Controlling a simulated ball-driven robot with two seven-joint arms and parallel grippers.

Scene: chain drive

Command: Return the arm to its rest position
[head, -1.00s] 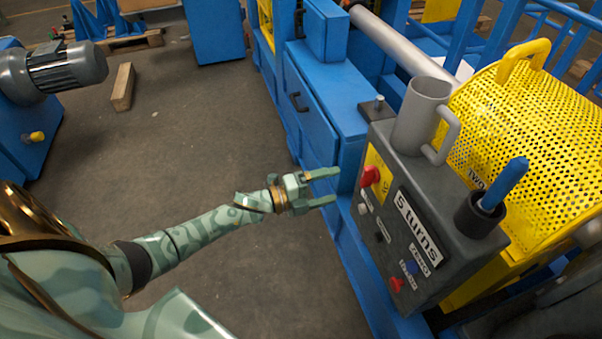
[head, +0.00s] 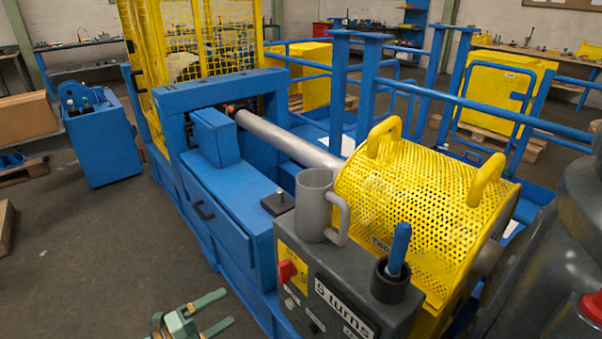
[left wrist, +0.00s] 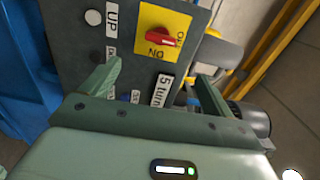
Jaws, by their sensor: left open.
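My left gripper (head: 200,314) is open and empty at the bottom of the head view. It is over the floor, left of the control box (head: 345,290) and apart from it. In the left wrist view its two fingers (left wrist: 155,85) spread in front of the box's face. The red switch (left wrist: 166,38) on its yellow plate shows between and beyond the fingers. It also shows in the head view at the box's left edge (head: 287,271). Most of my left arm is out of the head view. My right gripper is in no frame.
A grey mug (head: 316,205) and a dark cup with a blue handle (head: 393,275) stand on the box. The blue machine (head: 235,205) and yellow perforated guard (head: 410,205) lie beyond it. Open floor (head: 95,270) lies to the left.

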